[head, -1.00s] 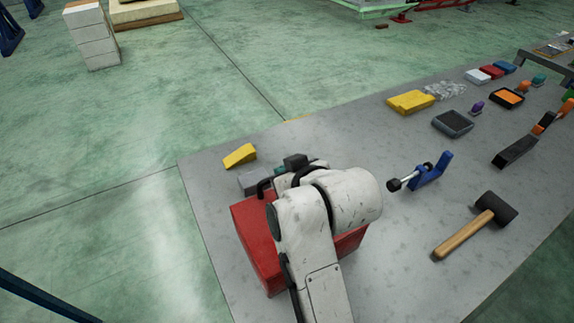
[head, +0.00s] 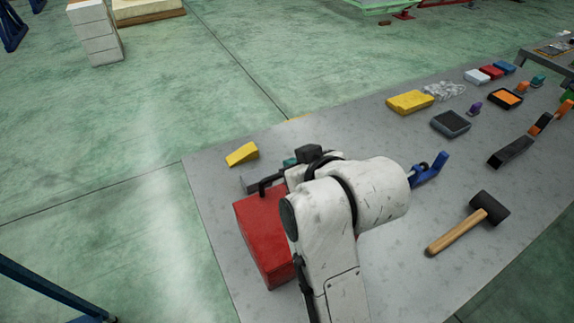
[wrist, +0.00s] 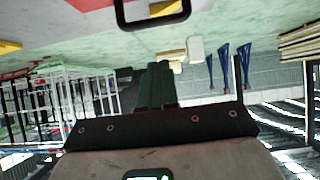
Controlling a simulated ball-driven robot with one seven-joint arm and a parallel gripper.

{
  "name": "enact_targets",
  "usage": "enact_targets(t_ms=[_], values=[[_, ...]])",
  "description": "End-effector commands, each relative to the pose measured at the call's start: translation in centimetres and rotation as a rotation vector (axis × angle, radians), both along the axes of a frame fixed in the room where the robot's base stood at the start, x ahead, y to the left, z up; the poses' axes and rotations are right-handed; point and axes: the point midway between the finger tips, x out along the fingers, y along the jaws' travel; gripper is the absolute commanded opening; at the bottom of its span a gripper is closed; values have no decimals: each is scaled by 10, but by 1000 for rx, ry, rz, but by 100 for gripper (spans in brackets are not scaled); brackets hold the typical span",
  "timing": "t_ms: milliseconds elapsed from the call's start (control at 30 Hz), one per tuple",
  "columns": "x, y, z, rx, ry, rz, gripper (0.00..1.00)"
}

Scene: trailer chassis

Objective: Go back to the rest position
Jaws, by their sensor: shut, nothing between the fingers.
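My gripper shows in the wrist view (wrist: 158,70) as two dark green fingers side by side, shut with nothing between them. In the head view my white arm bends over the near-left part of the grey table (head: 400,275) and hides most of the gripper. A red toolbox (head: 262,235) with a black handle stands on the table beside and partly behind my arm. In the wrist view, its handle (wrist: 152,22) appears at the top, apart from the fingers.
A yellow wedge (head: 242,153) lies near the table's left edge. A blue tool (head: 430,170) is partly behind my arm. A mallet (head: 470,222) lies to the right, with a yellow box (head: 410,102) and several small items beyond. Green floor (head: 120,140) is open on the left.

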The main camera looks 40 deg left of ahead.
Motion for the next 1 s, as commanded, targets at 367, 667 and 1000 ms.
enact_targets(t_ms=[367, 667, 1000], values=[[-18, -42, 31, 2, -3, -1, 0], [-19, -46, 34, 0, -1, -2, 0], [-2, -172, -70, -95, 189, -298, 0]])
